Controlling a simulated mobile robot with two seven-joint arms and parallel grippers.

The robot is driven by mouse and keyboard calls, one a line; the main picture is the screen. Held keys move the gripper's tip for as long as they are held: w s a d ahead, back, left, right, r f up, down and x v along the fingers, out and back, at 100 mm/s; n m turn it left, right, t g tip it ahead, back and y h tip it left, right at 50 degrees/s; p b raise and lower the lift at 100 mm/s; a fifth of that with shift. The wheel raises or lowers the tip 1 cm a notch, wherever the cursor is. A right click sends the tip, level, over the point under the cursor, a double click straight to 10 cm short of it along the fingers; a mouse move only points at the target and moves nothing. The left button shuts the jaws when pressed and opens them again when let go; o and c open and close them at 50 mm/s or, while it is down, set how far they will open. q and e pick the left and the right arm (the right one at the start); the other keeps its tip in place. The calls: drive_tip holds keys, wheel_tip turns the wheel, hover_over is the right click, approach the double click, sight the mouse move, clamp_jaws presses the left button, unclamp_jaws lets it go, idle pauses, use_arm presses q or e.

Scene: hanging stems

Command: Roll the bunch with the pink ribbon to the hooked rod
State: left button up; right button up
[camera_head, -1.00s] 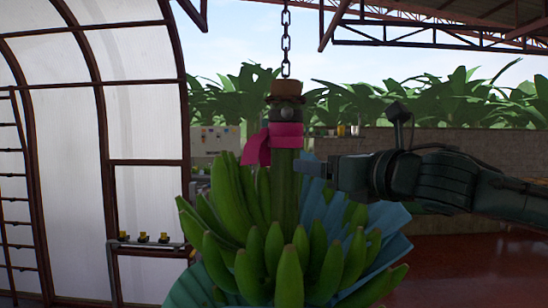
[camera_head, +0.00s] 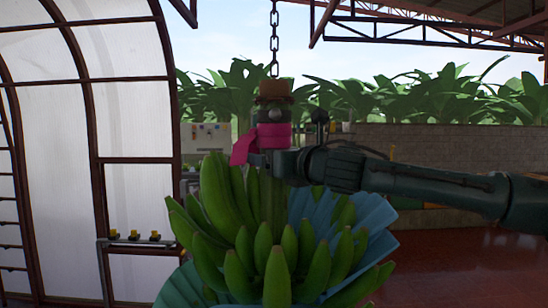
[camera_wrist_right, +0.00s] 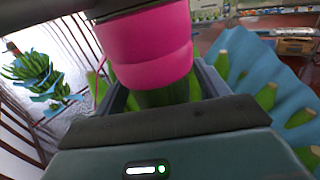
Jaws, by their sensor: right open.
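The green banana bunch (camera_head: 275,245) hangs from a chain (camera_head: 274,40) in the middle of the head view. A pink ribbon (camera_head: 273,136) is tied round its stem, under a brown cap (camera_head: 274,90), and it fills the top of the right wrist view (camera_wrist_right: 147,45). Blue sheets (camera_head: 365,215) sit among the bananas. My right gripper (camera_head: 262,160) reaches in from the right at the stem, just below the ribbon. In the wrist view its open fingers lie on either side of the stem; contact is unclear. My left gripper and the hooked rod are not seen.
A curved frame with pale panels (camera_head: 135,100) stands at the left, with a small shelf holding yellow-and-black items (camera_head: 134,236). A grey block wall (camera_head: 450,150) runs behind. Another banana bunch (camera_wrist_right: 35,72) shows at the left of the wrist view. Red floor lies open at the right.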

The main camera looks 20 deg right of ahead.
sight(179, 189)
drive_tip(key=shift+c, duration=0.3)
